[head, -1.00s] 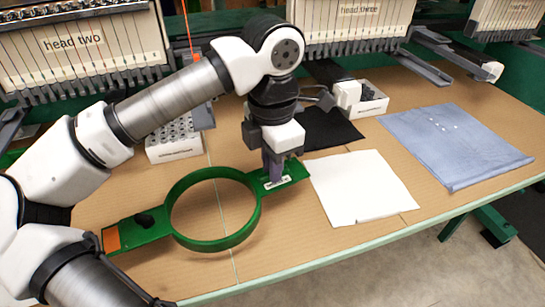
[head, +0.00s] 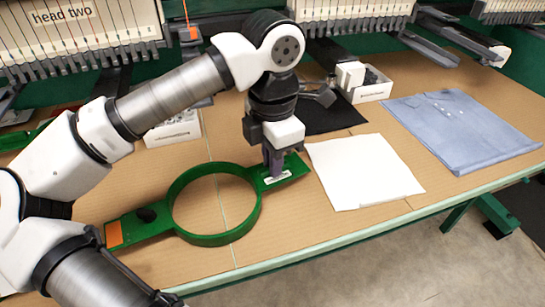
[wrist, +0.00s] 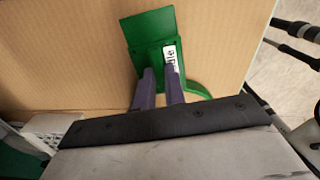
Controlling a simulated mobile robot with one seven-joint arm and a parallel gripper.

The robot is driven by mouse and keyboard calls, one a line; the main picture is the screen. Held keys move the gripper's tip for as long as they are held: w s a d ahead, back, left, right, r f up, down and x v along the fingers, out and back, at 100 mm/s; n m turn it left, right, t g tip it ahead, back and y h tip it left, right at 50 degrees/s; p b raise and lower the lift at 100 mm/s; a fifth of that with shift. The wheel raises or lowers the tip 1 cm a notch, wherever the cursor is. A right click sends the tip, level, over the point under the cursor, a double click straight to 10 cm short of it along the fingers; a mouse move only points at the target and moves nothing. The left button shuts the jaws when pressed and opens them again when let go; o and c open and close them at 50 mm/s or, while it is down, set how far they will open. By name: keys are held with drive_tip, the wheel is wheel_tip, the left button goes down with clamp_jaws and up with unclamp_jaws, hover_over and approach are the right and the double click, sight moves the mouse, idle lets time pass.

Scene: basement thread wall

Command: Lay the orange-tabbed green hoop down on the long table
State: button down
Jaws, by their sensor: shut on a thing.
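The green hoop (head: 217,239) is a round ring with a flat arm on each side. An orange tab (head: 114,233) marks its left arm, which also carries a dark knob. My gripper (head: 273,170) is shut on the right arm, beside a white label. The wrist view shows the fingers (wrist: 159,80) at the hoop's green end plate (wrist: 148,32). The hoop lies about level over the front left part of the long table (head: 325,228). I cannot tell whether its underside touches the tabletop.
A white cloth (head: 364,171) lies just right of the hoop, with a black cloth (head: 330,118) behind it. A folded blue shirt (head: 460,130) lies farther right. White boxes (head: 372,88) and machine heads line the back. Brown tabletop shows in front of the hoop.

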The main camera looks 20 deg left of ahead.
drive_tip(key=shift+f, duration=0.1)
drive_tip(key=c, duration=1.4)
unclamp_jaws()
